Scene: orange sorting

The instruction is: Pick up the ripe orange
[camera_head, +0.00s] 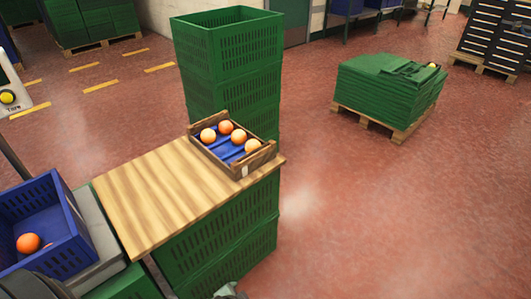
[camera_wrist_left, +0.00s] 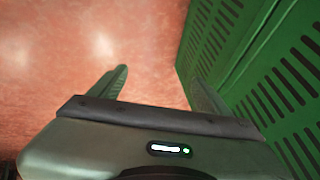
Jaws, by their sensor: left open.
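Several oranges (camera_head: 225,127) lie in a wooden tray (camera_head: 197,147) with a blue insert, at the far right corner of the wooden tabletop. They look much alike, and I cannot tell which is meant by ripe. A deeper orange fruit (camera_head: 28,243) lies in the blue crate (camera_head: 72,255) at the left, with a small part of another beside it. My left gripper (camera_wrist_left: 162,88) is open and empty in the left wrist view, over red floor beside green crate walls. No orange shows in that view. My right gripper cannot be made out.
The wooden tabletop (camera_head: 150,195) is bare left of the tray. It rests on green crates (camera_head: 235,235). A tall green crate stack (camera_head: 228,60) stands right behind the tray. A pallet of folded green crates (camera_head: 385,90) stands at right.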

